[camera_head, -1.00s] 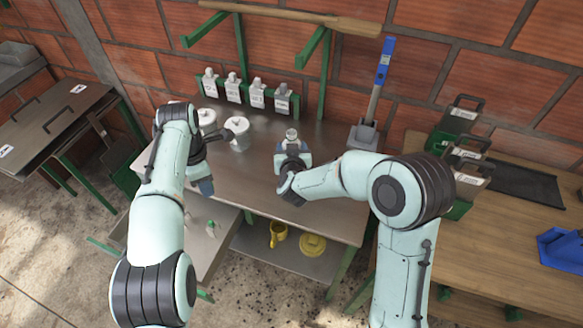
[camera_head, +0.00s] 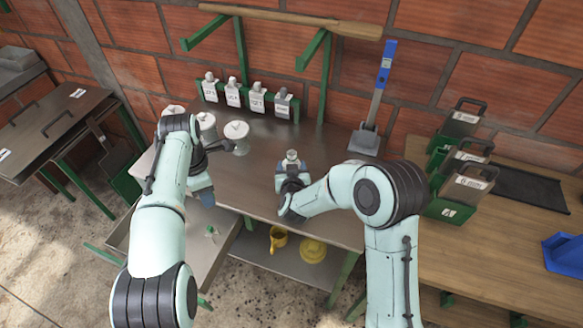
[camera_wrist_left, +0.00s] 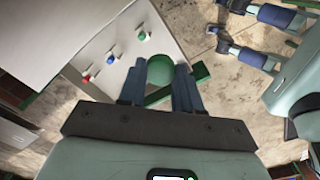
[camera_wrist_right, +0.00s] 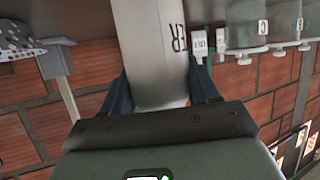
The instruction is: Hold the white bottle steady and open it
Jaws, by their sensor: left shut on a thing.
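The white bottle (camera_head: 291,156) stands upright over the metal table, its top uncovered by the gripper. My right gripper (camera_head: 291,172) is around its body. In the right wrist view the pale bottle body (camera_wrist_right: 152,45), with dark lettering, fills the space between the two fingers (camera_wrist_right: 163,95). My left gripper (camera_head: 204,190) is off to the left of the bottle, apart from it, near the table's front edge. In the left wrist view its fingers (camera_wrist_left: 159,88) are shut on a round green cap-like piece (camera_wrist_left: 160,69). The fingertips are partly hidden in the head view.
The metal table (camera_head: 250,185) has white lidded containers (camera_head: 237,138) behind my left gripper. Several labelled bottles (camera_head: 233,93) sit in a green rack at the wall. A blue-handled tool (camera_head: 385,65) stands at the back right. A wooden table (camera_head: 470,250) lies right.

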